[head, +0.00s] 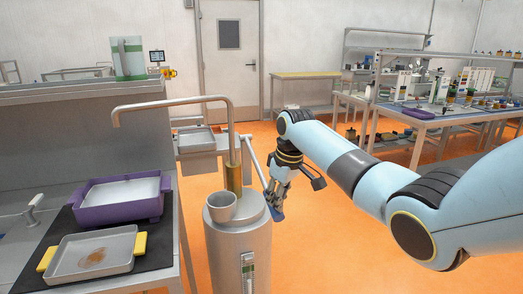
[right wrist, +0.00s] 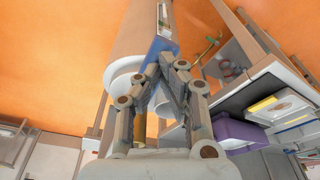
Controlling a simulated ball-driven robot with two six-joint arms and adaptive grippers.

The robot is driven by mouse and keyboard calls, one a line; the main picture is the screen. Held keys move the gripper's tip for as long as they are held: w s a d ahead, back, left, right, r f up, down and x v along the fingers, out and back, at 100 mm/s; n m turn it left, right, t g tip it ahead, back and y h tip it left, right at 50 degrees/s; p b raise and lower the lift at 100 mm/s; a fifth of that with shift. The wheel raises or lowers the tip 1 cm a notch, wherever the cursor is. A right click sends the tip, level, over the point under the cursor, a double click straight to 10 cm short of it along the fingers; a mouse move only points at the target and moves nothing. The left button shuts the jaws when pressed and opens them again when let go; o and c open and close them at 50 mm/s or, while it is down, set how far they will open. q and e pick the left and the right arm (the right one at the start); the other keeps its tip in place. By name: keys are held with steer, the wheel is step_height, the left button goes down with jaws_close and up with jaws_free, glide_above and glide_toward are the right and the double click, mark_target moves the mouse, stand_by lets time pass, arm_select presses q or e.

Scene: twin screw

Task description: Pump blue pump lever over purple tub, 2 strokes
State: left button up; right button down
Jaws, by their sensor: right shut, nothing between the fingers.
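The pump is a grey steel cylinder (head: 238,245) with a brass column and a bent spout reaching left toward the purple tub (head: 118,211). Its lever (head: 256,166) slopes down to the right and ends in a blue grip (head: 277,214). My right gripper (head: 273,203) is shut and empty at the blue grip, partly covering it. In the right wrist view the blue grip (right wrist: 158,48) lies just beyond the closed fingertips (right wrist: 166,66); I cannot tell whether they touch. The tub, with a pale inside, also shows there (right wrist: 238,132). My left gripper is not in view.
A grey tray with yellow handles (head: 88,256) sits on a dark mat in front of the tub. A steel table is behind the pump. The orange floor right of the pump is clear.

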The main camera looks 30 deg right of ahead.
steer(key=shift+r+p, duration=2.8)
steer(key=shift+p, duration=0.2)
step_height(320, 180, up, 10)
step_height(320, 180, up, 5)
steer(key=shift+f, duration=0.1)
